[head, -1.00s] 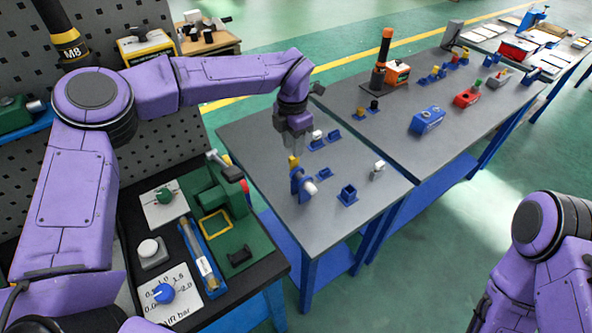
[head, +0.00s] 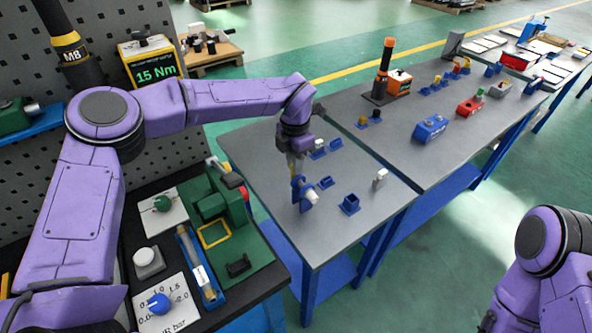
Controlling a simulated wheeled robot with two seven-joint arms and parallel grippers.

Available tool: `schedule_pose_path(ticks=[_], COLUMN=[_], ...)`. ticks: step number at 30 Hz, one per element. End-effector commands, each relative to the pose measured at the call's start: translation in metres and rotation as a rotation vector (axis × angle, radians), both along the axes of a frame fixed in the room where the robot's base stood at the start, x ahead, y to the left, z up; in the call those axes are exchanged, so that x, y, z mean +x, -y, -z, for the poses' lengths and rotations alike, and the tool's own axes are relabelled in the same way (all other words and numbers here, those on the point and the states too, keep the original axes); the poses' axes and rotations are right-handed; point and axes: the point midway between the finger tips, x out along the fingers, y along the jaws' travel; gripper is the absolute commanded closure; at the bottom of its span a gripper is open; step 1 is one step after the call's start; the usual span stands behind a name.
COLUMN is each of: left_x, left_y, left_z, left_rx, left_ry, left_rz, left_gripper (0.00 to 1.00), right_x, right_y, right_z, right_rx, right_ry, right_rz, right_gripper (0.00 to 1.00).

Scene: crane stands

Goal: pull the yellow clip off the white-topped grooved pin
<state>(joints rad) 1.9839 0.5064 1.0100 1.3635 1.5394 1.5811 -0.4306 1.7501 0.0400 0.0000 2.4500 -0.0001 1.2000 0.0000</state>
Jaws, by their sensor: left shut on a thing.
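My left gripper (head: 296,163) points down over the near grey table and is shut on a small yellowish piece, which I take to be the yellow clip (head: 293,170); little of it shows. Just below is a blue holder (head: 302,190) with a white-topped pin (head: 313,196) lying sideways, its white end to the right. The pin's groove is hidden or too small to see. I cannot tell whether the clip still touches the pin. My right arm shows at the lower right, but its gripper is out of view.
Blue sockets (head: 349,204) and a white-topped piece (head: 380,178) stand right of the holder. Another blue socket (head: 326,182) is close beside it. A green fixture (head: 216,207) stands on the dark bench to the left. The near table's front is clear.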

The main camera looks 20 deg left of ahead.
Motion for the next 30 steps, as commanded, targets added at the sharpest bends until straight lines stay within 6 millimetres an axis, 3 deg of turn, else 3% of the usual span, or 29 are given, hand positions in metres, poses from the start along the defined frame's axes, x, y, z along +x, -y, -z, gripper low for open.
schedule_pose_path(ticks=[7,30], left_x=[0.000,0.000], left_y=[0.000,0.000], left_z=[-0.005,-0.052], left_rx=[-0.001,0.000], left_ry=[0.001,0.001], left_rz=[0.000,0.000], left_gripper=[1.00,1.00], right_x=[0.000,0.000], right_y=[0.000,0.000], right_z=[-0.005,-0.045], right_rx=[0.000,0.000], right_ry=[0.000,0.000], right_rz=[0.000,0.000], right_gripper=[0.57,0.57])
